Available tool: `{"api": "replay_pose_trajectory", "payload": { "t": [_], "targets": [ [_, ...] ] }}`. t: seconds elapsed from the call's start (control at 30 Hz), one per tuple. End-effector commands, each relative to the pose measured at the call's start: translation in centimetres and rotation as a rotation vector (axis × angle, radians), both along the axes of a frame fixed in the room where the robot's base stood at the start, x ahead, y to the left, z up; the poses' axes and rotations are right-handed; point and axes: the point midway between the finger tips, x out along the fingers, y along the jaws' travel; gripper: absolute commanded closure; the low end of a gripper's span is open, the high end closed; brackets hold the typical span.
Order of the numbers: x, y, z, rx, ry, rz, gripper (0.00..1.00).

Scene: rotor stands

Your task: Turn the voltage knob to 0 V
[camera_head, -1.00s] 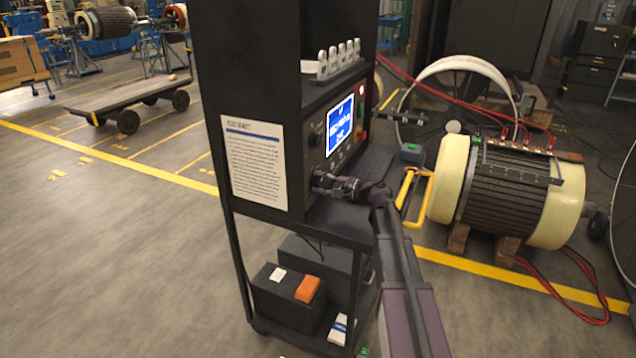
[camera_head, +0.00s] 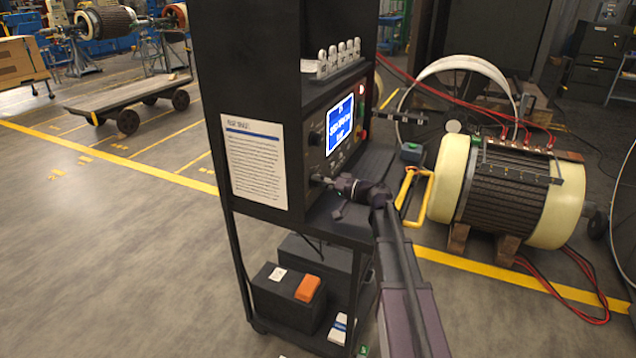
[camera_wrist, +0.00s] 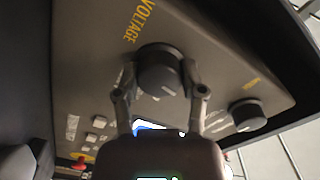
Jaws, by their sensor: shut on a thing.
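The voltage knob (camera_wrist: 160,72) is a dark round knob with a light pointer line. It sits beside the yellow VOLTAGE lettering (camera_wrist: 141,20) on the panel in the wrist view. My gripper (camera_wrist: 158,80) has one finger on each side of the knob and is shut on it. In the head view my gripper (camera_head: 322,181) reaches the lower left of the instrument's front panel (camera_head: 346,165), and the knob there is too small to make out. The blue lit screen (camera_head: 339,124) carries white text too small to read. The knob's scale marks cannot be read.
A second dark knob (camera_wrist: 247,114) with yellow lettering sits to the right on the panel. Several small buttons (camera_wrist: 95,130) and a red button (camera_wrist: 79,163) are at the left. A motor with cream ends (camera_head: 510,185) stands right of the cart.

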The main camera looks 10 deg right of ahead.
Motion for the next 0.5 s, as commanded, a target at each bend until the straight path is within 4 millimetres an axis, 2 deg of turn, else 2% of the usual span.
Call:
{"api": "replay_pose_trajectory", "payload": {
  "t": [0.23,0.5],
  "targets": [
    [0.20,-0.25,0.02,-0.082,-0.114,-0.008,0.94],
    [0.22,-0.24,0.04,-0.116,-0.161,-0.007,0.94]
  ]
}}
